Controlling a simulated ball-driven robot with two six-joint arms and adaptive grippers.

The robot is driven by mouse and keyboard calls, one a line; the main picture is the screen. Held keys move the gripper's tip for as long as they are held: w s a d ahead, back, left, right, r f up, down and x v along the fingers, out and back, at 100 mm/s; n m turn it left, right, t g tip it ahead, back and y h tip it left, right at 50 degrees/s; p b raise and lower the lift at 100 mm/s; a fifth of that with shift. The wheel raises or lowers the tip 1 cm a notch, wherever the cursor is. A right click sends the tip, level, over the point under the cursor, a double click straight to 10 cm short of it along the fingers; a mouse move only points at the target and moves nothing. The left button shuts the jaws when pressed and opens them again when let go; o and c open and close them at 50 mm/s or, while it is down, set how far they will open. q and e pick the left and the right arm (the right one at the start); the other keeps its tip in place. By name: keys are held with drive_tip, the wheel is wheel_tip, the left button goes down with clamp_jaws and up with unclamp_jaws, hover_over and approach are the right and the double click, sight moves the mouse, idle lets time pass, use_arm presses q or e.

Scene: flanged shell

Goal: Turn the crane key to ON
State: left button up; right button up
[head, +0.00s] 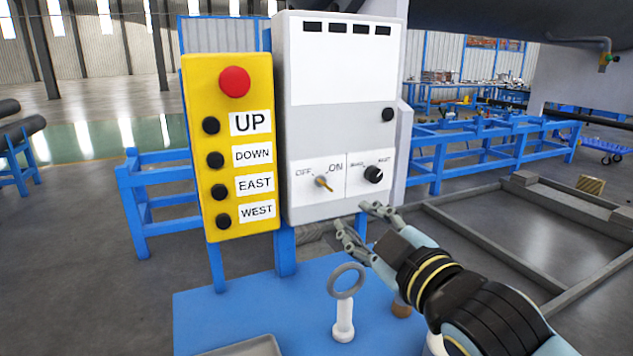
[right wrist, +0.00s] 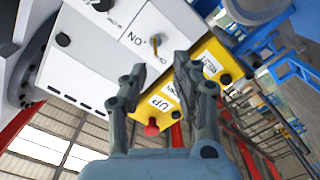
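The crane key (head: 323,183) is a small brass-coloured key in a round switch on the white panel of a grey control box (head: 300,130). Its handle slants from upper left to lower right, between printed OFF at upper left and ON at upper right. My right gripper (head: 353,215) is open and empty, below and right of the key, apart from it. In the right wrist view the key (right wrist: 156,44) shows beyond and between the two spread fingers (right wrist: 157,72). My left gripper is not in view.
A black selector knob (head: 373,174) sits right of the key. A yellow pendant (head: 228,150) with a red button and black buttons hangs on the left. Below, a blue table (head: 240,305) holds a ring on a white stand (head: 344,315) and a grey tray (head: 245,347).

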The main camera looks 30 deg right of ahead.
sight(329, 189)
drive_tip(key=w, duration=0.3)
drive_tip(key=w+p, duration=0.1)
drive_tip(key=w, duration=0.2)
drive_tip(key=w+r, duration=0.1)
drive_tip(key=w, duration=0.2)
drive_tip(key=shift+w+d+p, duration=0.2)
drive_tip(key=shift+p, duration=0.1)
drive_tip(key=shift+w+r, duration=0.1)
drive_tip(key=shift+w, duration=0.6)
drive_tip(key=shift+c, duration=0.7)
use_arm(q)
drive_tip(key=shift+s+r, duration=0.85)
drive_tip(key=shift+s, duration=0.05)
use_arm(e)
clamp_jaws()
